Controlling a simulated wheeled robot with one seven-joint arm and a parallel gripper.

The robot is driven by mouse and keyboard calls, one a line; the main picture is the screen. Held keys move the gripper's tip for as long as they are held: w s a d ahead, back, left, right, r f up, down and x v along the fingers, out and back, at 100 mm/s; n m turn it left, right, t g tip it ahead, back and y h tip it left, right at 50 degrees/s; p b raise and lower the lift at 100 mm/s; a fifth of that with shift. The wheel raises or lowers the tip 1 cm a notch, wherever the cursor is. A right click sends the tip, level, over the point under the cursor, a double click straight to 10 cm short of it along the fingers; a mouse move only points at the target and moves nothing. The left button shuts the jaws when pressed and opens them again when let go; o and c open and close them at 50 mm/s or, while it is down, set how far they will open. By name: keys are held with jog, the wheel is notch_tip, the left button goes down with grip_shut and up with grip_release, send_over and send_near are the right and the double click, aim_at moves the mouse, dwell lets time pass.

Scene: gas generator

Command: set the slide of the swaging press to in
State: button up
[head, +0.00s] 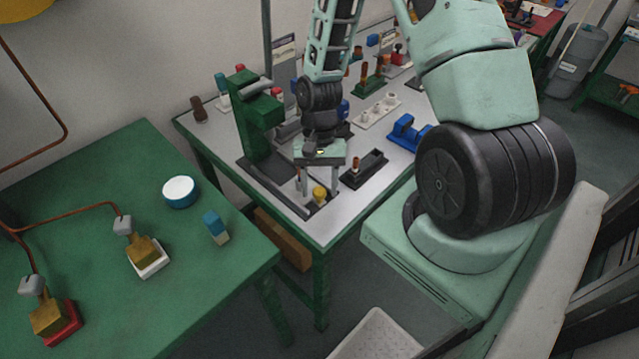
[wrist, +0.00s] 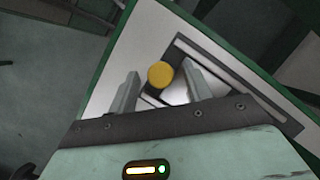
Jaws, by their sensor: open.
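The green swaging press (head: 258,130) stands at the near left of the grey-topped bench. Its dark base runs toward the bench's front corner. A yellow round knob (head: 319,193), which looks like the handle of the slide, stands near the front end of that base. It also shows in the wrist view (wrist: 160,74). My gripper (head: 320,185) points down over the knob and is open. In the wrist view my two fingers (wrist: 162,82) stand on either side of the knob, with gaps visible. I cannot tell how far down the fingertips reach beside it. The slide's body is mostly hidden.
A black fixture (head: 364,170) stands just right of my gripper, with a blue fixture (head: 408,132) beyond it. A white perforated rack (head: 378,110) lies farther back. A green table (head: 90,225) stands at left. The bench's front edge is close to the knob.

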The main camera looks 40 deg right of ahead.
aim_at(309, 198)
grip_shut()
jog(key=shift+w, duration=1.8)
grip_release()
notch_tip(309, 198, up, 10)
